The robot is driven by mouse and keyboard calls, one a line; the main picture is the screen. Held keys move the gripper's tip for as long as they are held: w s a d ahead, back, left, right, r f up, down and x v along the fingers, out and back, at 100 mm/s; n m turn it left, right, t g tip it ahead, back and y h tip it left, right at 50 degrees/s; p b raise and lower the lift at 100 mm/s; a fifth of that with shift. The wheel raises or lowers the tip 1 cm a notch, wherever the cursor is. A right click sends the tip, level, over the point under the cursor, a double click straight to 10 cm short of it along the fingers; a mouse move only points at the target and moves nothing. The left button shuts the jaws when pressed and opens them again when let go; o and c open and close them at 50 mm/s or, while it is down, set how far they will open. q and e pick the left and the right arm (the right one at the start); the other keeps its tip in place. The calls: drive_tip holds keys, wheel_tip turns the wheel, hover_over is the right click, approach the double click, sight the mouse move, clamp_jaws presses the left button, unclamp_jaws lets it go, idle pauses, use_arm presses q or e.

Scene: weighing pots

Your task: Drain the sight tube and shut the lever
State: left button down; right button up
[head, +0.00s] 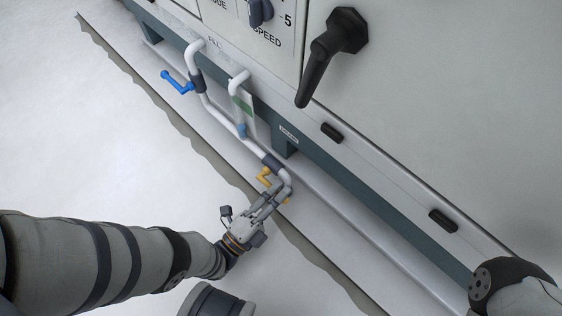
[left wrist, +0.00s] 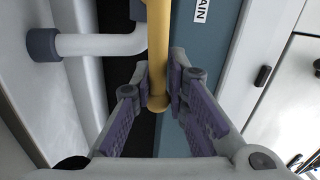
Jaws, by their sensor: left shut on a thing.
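The yellow lever (head: 264,176) sits on the lower white pipe, beside its dark collar. My left gripper (head: 277,195) is at this lever. In the left wrist view the purple-padded fingers of my left gripper (left wrist: 159,88) are closed on the end of the yellow lever (left wrist: 157,45), one on each side. The sight tube (head: 241,130) stands against the machine's front, with blue at its lower part and a green band beside it higher up. The tube's exact level is too small to read. My right gripper is out of view.
A blue lever (head: 177,83) is on the fill pipe (head: 194,60) up left. A drain label (left wrist: 202,10) is right of the yellow lever. A large black handle (head: 330,55) juts from the machine panel. The pale floor on the left is clear.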

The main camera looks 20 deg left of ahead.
use_arm(q)
drive_tip(key=shift+s+d, duration=0.1)
drive_tip(key=shift+d, duration=0.15)
drive_tip(key=c, duration=1.6)
unclamp_jaws()
drive_tip(key=shift+c, duration=0.2)
drive_tip(key=shift+a, duration=0.15)
